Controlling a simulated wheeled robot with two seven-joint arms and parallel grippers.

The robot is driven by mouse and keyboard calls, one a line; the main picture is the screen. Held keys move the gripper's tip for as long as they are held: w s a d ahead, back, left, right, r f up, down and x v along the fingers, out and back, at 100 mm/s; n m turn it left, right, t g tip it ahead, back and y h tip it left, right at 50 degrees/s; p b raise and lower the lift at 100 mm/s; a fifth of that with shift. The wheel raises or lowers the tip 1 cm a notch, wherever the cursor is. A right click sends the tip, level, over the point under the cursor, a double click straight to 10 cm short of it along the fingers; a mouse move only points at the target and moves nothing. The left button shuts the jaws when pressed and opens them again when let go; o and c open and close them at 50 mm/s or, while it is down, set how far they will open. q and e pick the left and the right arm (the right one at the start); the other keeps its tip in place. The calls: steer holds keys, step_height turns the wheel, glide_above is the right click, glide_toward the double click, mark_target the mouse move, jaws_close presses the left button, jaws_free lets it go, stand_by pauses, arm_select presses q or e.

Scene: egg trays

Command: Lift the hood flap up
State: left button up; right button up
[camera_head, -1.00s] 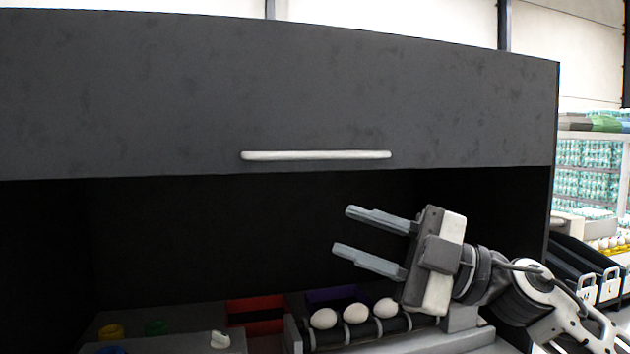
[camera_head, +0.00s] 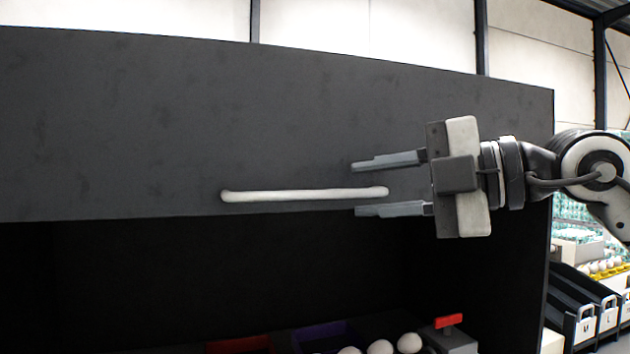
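The hood flap (camera_head: 180,130) is a wide dark grey panel across the upper part of the head view, hanging down over a dark opening. A white horizontal bar handle (camera_head: 290,195) runs near its lower edge. My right gripper (camera_head: 370,189) comes in from the right with its two grey fingers pointing left. The fingers are apart, one above and one below the level of the handle's right end. I cannot tell whether they touch it. My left gripper is not in view.
Below the flap is a dark recess with white eggs (camera_head: 380,347), a red bin (camera_head: 238,345), a purple bin (camera_head: 322,335) and a red-topped part (camera_head: 448,321). At the right are black crates (camera_head: 577,290) and a yellow egg tray (camera_head: 605,272).

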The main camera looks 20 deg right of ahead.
mark_target(322, 194)
steer(key=p+x, duration=0.1)
steer(key=x, duration=0.6)
steer(key=shift+w+a+p, duration=0.25)
steer(key=shift+a+p, duration=0.05)
steer(key=shift+p, duration=0.1)
jaws_close()
